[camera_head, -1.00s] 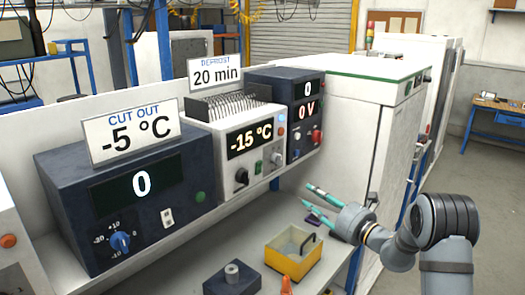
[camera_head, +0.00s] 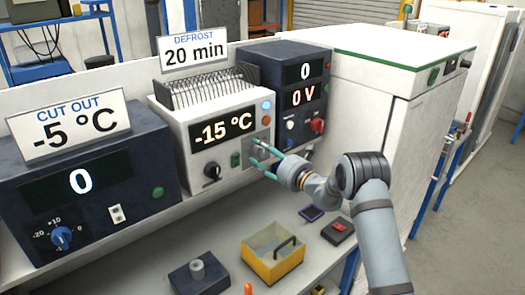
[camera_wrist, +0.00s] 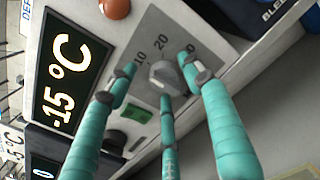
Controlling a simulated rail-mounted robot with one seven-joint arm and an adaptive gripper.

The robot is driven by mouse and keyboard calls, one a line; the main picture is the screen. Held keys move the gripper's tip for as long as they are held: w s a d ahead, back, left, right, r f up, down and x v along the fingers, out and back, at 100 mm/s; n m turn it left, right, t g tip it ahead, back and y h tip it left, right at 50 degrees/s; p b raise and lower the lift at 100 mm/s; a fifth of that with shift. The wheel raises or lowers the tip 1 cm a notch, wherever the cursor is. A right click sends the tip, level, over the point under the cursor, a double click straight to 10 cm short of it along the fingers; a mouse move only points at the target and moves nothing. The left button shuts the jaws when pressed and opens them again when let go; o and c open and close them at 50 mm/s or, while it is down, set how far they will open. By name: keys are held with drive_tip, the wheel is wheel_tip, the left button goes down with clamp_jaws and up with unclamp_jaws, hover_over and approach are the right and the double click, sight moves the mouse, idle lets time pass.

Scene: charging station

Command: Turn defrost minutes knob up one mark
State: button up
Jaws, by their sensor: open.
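A grey knob (camera_wrist: 164,74) sits on a grey plate (camera_wrist: 205,38) with printed marks 10, 20 and a partly hidden number. It is on the white box (camera_head: 190,135) showing -15 °C, under the sign "DEFROST 20 min" (camera_head: 194,51). My gripper (camera_head: 258,155) has teal fingers and is open in front of this plate. In the wrist view, the fingers reach around the knob, on either side and below it. I cannot tell whether they touch it. I cannot clearly read which mark the knob points to. The fingers hide part of the plate in the head view.
A black knob (camera_head: 212,171) and green switch (camera_head: 235,159) lie left of the gripper. A dark unit with red knob (camera_head: 317,126) is on the right. A yellow bin (camera_head: 272,264) stands on the shelf below. A "CUT OUT" unit (camera_head: 150,160) is at left.

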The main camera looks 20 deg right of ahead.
drive_tip(key=shift+d, duration=0.2)
drive_tip(key=c, duration=1.1)
